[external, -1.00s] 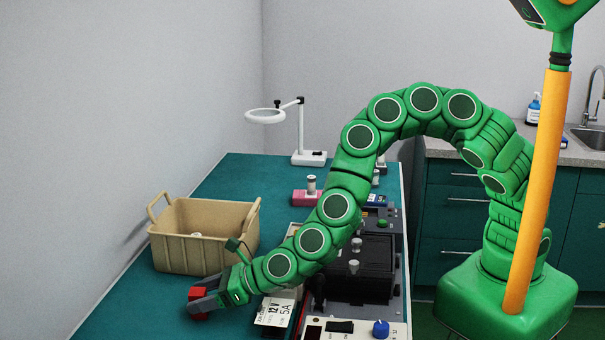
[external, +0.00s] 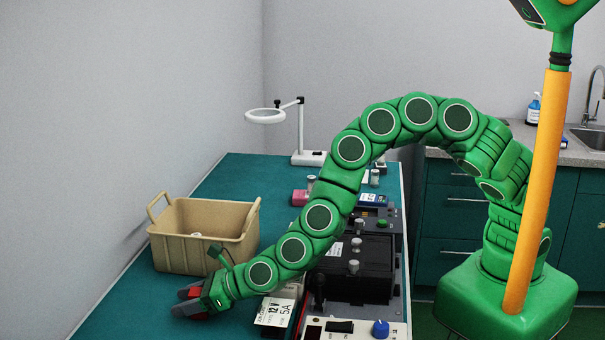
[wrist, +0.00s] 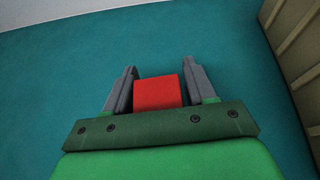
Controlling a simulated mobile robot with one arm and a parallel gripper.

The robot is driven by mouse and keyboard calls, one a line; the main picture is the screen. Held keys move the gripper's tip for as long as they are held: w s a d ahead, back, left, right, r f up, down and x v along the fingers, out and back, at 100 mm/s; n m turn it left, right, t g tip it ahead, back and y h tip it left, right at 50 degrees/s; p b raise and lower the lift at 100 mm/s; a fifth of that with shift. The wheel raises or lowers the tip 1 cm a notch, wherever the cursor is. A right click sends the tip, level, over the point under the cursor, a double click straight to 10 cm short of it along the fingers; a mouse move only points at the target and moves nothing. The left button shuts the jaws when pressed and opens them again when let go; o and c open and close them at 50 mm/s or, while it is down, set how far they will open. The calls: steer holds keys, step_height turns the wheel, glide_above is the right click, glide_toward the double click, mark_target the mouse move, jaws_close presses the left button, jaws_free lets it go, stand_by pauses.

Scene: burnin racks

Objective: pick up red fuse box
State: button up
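The red fuse box (external: 195,293) is on the teal tabletop near the front left, in front of the tan bin. In the wrist view the red fuse box (wrist: 158,92) sits between the two grey fingers of my gripper (wrist: 158,85). The fingers lie close along its left and right sides. I cannot tell whether they press on it. In the external view my gripper (external: 188,302) is low over the table around the box and hides part of it.
A tan bin (external: 190,252) with handles stands just behind my gripper; its wall (wrist: 295,60) shows at the right of the wrist view. A labelled box (external: 275,312) and dark rack equipment (external: 350,275) lie to the right. The tabletop (wrist: 60,70) beyond my fingers is clear.

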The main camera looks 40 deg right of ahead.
steer(key=c, duration=0.7)
steer(key=shift+r, duration=0.1)
steer(key=shift+c, duration=0.2)
steer(key=shift+r, duration=0.6)
step_height(320, 180, up, 2)
steer(key=shift+r, duration=0.1)
steer(key=s+d+r, duration=0.6)
steer(key=d+r, duration=0.3)
steer(key=d, duration=0.3)
steer(key=shift+s+d+r, duration=0.2)
